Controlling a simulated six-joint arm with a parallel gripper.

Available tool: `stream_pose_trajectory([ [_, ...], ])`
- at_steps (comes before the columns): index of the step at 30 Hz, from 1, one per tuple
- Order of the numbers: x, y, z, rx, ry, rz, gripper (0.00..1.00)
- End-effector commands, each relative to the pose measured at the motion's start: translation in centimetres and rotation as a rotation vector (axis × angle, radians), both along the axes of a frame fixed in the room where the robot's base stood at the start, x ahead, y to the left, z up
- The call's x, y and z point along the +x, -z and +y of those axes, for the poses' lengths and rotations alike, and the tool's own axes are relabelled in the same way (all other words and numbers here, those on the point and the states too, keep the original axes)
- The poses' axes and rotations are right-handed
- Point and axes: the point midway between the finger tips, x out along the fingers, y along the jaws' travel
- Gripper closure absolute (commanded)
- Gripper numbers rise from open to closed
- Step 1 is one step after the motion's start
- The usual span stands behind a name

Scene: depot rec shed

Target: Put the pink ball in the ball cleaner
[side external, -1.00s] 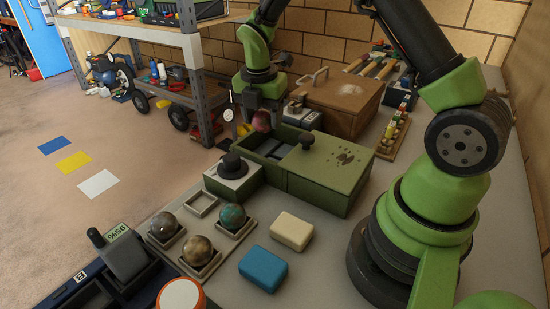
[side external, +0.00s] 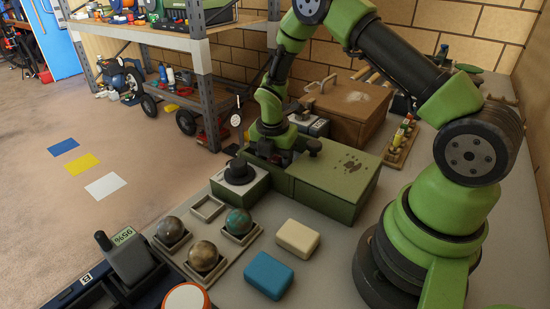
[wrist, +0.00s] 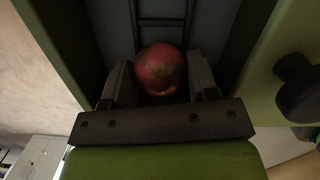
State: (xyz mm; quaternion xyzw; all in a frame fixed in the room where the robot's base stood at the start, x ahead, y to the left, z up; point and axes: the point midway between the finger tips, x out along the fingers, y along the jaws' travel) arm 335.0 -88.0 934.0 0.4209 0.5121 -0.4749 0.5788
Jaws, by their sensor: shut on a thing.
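The green box-shaped ball cleaner (side external: 327,190) stands on the bench with its left compartment open and a lid with a dark knob over its right part. My gripper (wrist: 162,80) points down into the open compartment. It is shut on the pink ball (wrist: 160,66), which looks reddish-pink with darker smudges and sits between the two fingers. Dark rails (wrist: 162,22) show in the compartment beyond the ball. In the side view the ball and the fingertips are hidden by the cleaner's wall and my wrist. I cannot tell whether the ball touches the bottom.
Several square holders, some with balls (side external: 203,256), sit in front. Cream (side external: 297,237) and blue (side external: 268,273) blocks lie nearby. A wooden box (side external: 346,108) stands behind.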

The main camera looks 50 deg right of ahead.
Motion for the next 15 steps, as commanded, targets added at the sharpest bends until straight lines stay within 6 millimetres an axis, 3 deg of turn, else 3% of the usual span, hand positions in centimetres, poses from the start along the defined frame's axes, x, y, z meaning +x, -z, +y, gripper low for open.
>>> stream_pose_trajectory([
  [3,0.0,0.28,0.0,0.0,0.0,0.001,0.73],
  [4,0.0,0.27,0.0,0.0,0.0,0.0,0.41],
  [5,0.0,0.25,0.0,0.0,0.0,0.0,0.35],
  [15,0.02,-0.12,0.0,0.0,0.0,-0.001,0.35],
])
